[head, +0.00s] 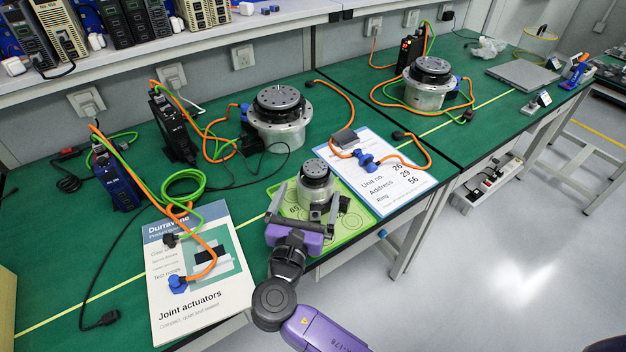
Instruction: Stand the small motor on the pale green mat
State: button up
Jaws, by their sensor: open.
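The small motor (316,181), a silver cylinder with a dark ring and a holed top face, stands upright over the pale green mat (347,232), which lies near the table's front edge. My gripper (308,198) reaches in from the front, with its fingers spread on either side of the motor. The gripper is open. The motor's base is partly hidden by the gripper, so I cannot see all of its contact with the mat.
A printed sheet (393,196) with an orange cable lies right of the mat. A joint actuators leaflet (180,300) lies to the left. A large motor (281,130) stands behind, and another (430,92) farther right. Cables cross the green table (90,250).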

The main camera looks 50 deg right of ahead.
jog(key=shift+v, duration=1.15)
